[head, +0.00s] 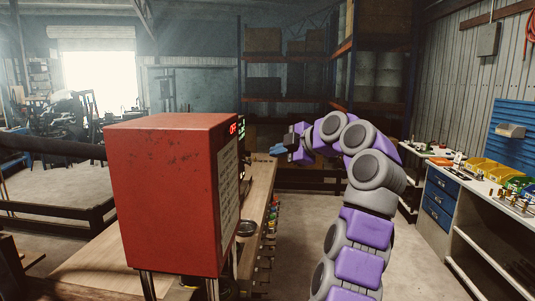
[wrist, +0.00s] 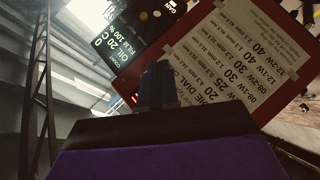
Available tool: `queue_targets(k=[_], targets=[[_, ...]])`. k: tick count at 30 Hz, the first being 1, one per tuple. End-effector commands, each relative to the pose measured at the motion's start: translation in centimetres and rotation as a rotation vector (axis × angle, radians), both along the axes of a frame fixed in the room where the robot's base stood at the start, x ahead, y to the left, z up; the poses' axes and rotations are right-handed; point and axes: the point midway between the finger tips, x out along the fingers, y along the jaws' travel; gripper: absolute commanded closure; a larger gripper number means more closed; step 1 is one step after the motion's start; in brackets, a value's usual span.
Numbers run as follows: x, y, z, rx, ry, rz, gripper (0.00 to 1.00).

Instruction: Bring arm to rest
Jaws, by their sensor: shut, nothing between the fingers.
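My arm is purple and grey and rises at the right of centre in the head view, bending over at the top towards the left. My gripper (head: 290,142) is at its end, above the workbench and right of the red box. In the wrist view my gripper (wrist: 157,85) shows as dark fingers closed together with nothing held. The red crimper box (head: 165,190) stands on legs at the left of the bench, with a red OFF readout (head: 234,128). The wrist view shows its label of die sizes (wrist: 232,55) and a dark screen (wrist: 115,40), tilted.
A wooden workbench (head: 262,185) runs back beside the box, with a round dish (head: 247,228) on it. Tall shelving (head: 285,60) stands behind. At the right is a counter (head: 475,190) with bins and blue drawers. Floor between bench and counter looks clear.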

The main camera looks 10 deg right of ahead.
Motion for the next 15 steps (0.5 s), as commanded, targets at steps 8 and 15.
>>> queue_targets(k=[8, 15], targets=[[-0.2, 0.2, 0.0, -0.003, 0.001, 0.000, 1.00], [-0.2, 0.9, 0.0, 0.040, 0.041, -0.001, 1.00]])
